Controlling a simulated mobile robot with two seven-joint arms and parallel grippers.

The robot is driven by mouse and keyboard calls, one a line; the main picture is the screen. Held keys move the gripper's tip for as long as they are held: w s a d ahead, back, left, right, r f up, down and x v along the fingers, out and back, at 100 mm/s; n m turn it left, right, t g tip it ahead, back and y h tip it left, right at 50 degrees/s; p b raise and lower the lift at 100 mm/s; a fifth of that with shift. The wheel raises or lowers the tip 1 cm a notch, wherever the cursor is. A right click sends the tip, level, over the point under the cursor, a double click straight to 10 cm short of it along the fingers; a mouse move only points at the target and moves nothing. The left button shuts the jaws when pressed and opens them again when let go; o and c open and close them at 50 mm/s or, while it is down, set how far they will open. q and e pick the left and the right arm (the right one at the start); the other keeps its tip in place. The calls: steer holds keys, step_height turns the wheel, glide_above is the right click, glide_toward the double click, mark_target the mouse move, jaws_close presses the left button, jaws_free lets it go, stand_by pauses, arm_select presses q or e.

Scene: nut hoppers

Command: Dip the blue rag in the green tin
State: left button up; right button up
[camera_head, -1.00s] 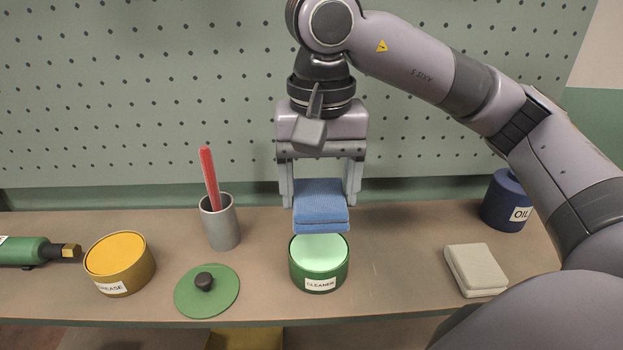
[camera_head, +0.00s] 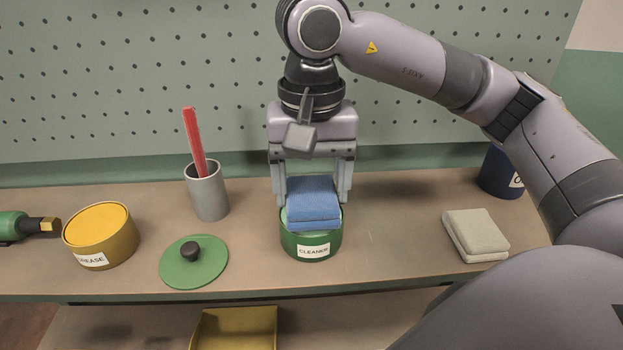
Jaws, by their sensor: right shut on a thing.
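The blue rag (camera_head: 313,203) is a folded cloth held in my right gripper (camera_head: 312,195), which is shut on it and points down. The green tin (camera_head: 311,245), labelled CLEANER, stands open on the bench directly below the rag. The rag's lower edge is at the tin's mouth and covers most of the pale green contents; I cannot tell whether it touches them. A green lid (camera_head: 193,265) with a dark knob lies flat on the bench left of the tin. My left gripper is not in view.
A yellow GREASE tin (camera_head: 100,237) and a grey cup (camera_head: 208,193) with a red stick stand on the left. A beige folded cloth (camera_head: 475,234) and a dark blue tin (camera_head: 498,176) are on the right. A pegboard (camera_head: 130,90) rises behind. A yellow tray (camera_head: 235,329) sits below.

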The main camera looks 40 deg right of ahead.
mark_target(312, 192)
stand_by(0.6)
steer(key=shift+f+b, duration=0.55)
steer(key=shift+b, duration=0.15)
stand_by(1.5)
steer(key=shift+r, duration=0.1)
steer(key=shift+r+p, duration=1.65)
steer(key=shift+r, duration=0.7)
steer(key=shift+r+p, duration=0.95)
steer(key=shift+r, duration=0.2)
